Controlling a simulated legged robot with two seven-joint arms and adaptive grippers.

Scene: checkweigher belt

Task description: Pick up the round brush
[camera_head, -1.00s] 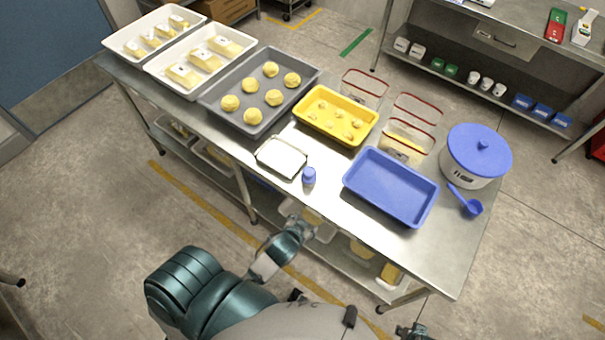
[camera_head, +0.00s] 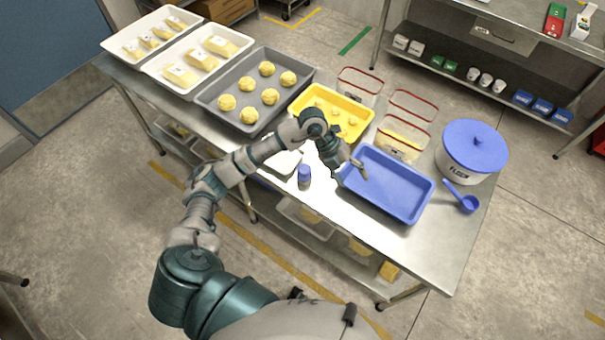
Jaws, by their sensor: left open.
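A small blue upright object (camera_head: 304,173) stands on the steel table near its front edge, left of the blue tray (camera_head: 412,219). It may be the round brush, but it is too small to be sure. My left gripper (camera_head: 349,173) is open and empty. Its fingers point down by the left end of the blue tray, to the right of the small blue object and apart from it. My right gripper is not in view.
My left forearm partly hides a small white tray (camera_head: 288,167) and the yellow tray (camera_head: 300,97). A grey tray (camera_head: 283,112) of dough balls lies to the left. A white tub with a blue lid (camera_head: 474,147) and a blue scoop (camera_head: 465,201) stand at the right.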

